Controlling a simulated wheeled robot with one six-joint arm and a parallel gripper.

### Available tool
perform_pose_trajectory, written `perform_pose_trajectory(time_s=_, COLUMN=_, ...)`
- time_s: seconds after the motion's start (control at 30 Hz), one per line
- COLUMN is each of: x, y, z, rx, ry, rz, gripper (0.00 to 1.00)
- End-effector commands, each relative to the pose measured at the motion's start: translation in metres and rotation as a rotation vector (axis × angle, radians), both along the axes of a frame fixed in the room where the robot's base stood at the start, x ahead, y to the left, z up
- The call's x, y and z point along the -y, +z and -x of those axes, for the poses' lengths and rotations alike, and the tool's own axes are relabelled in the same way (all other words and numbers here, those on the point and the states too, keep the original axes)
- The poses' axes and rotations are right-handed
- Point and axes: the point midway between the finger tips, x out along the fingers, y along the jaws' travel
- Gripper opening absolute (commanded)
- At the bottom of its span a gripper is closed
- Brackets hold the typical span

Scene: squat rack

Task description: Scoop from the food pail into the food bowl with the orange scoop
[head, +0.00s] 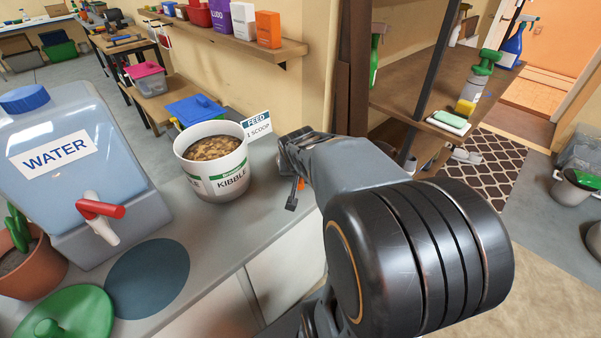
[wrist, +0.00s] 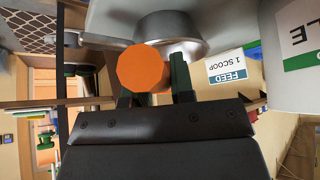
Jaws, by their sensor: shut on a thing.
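The food pail (head: 214,178) is a white tub marked KIBBLE, full of brown kibble, on the grey counter. It also shows at the right edge of the wrist view (wrist: 301,45). My gripper (head: 293,194) is just right of the pail. In the wrist view my gripper (wrist: 152,82) is shut on the orange scoop (wrist: 143,68), whose orange end faces the camera. A small orange bit of the scoop (head: 300,184) shows in the head view. A silver metal bowl (wrist: 190,48) is beyond the scoop in the wrist view; my arm seems to hide it in the head view.
A FEED 1 SCOOP sign (head: 257,126) stands behind the pail. A water tank (head: 75,165) with a red tap, a potted cactus (head: 24,258), a green lid (head: 68,312) and a round blue mat (head: 148,279) are on the left. Shelving (head: 440,88) stands behind my arm.

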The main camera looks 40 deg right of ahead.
Motion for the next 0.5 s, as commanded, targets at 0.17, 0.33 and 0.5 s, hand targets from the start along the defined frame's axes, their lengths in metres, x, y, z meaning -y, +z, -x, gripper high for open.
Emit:
perform_pose_trajectory(time_s=0.17, x=0.0, y=0.002, z=0.0, rx=0.0, ry=0.0, rz=0.0, gripper=0.0)
perform_pose_trajectory(time_s=0.33, x=0.0, y=0.01, z=0.0, rx=0.0, ry=0.0, rz=0.0, gripper=0.0)
perform_pose_trajectory(time_s=0.5, x=0.0, y=0.024, z=0.0, rx=0.001, ry=0.0, rz=0.001, gripper=0.0)
